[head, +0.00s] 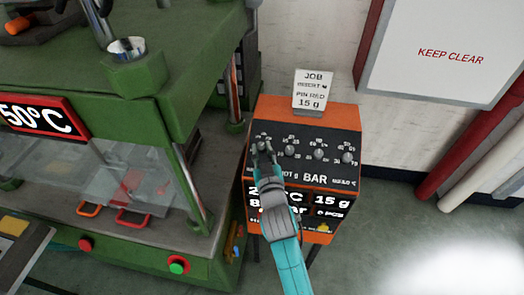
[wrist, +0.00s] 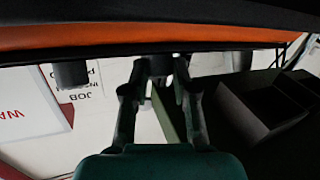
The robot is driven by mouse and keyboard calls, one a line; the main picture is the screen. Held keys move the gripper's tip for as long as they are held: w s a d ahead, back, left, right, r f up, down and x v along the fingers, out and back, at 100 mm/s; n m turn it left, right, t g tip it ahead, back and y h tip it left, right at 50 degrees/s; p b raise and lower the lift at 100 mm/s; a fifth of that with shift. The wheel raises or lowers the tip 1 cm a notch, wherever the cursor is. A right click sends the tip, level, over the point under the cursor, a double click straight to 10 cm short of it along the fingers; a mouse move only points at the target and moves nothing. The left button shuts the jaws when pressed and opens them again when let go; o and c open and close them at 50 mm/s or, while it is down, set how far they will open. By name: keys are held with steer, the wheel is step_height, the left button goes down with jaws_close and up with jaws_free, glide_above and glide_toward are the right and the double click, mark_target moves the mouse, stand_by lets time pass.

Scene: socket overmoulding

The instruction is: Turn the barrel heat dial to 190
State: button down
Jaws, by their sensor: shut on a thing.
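The control box (head: 335,145) is orange and black, with a row of dials along its top panel. My gripper (head: 264,150) reaches up to the leftmost dial and largely covers it in the head view. In the wrist view my gripper (wrist: 160,92) has its two fingers on either side of a dark dial (wrist: 158,66), shut on it. The dial's pointer and the label beneath it cannot be read. The display (head: 325,200) on the box's front is partly hidden by my arm. A temperature starting with 2 shows there, with its other digits covered, beside "15 g".
Other dials (head: 319,154) stand close to the right of the gripped one. A job card (head: 313,90) stands on the box. The green press (head: 170,95) is close on the left. Red and white pipes (head: 462,150) run along the wall at right.

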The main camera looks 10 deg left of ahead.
steer(key=shift+d+f+n+g+y, duration=0.1)
steer(key=shift+n+g+y, duration=0.25)
steer(key=shift+n+y, duration=0.3)
steer(key=shift+d+f+n+g+y, duration=0.1)
steer(key=shift+n+g+y, duration=0.25)
steer(key=shift+n+y, duration=0.25)
steer(key=c, duration=0.9)
jaws_free()
steer(key=shift+r, duration=0.15)
steer(key=v, duration=1.2)
